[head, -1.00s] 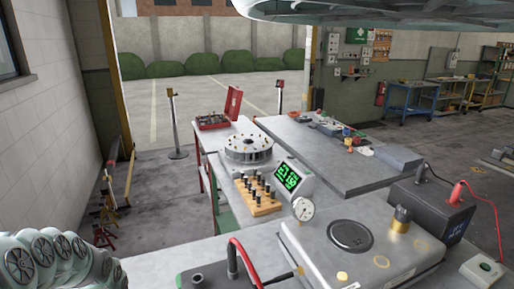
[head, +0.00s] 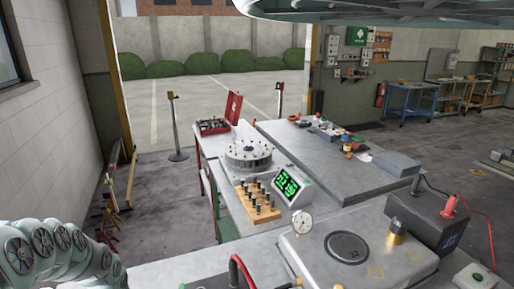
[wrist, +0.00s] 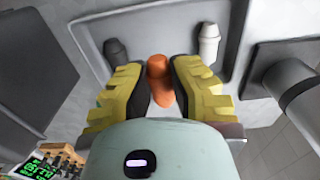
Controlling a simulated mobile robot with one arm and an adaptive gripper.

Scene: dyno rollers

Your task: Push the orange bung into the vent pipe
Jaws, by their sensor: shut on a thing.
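The orange bung (wrist: 158,70) stands between the two yellow fingers of my gripper (wrist: 162,88) in the wrist view. The fingers are shut on it, and its top end shows beyond them. Beneath is a grey tray (wrist: 85,35) with a dark grey bung (wrist: 116,48) on the left and a white one (wrist: 209,40) on the right. A grey cylinder with a dark face (wrist: 288,80) lies to the right of my gripper; I cannot tell whether it is the vent pipe. My gripper and the bung are not visible in the head view.
In the head view, a metal housing with a dial gauge (head: 302,223) stands in front. Behind it are a wooden peg block (head: 262,208), a green-lit display (head: 288,184) and a round carousel (head: 248,156). A dark box (head: 425,215) with a red cable stands at the right.

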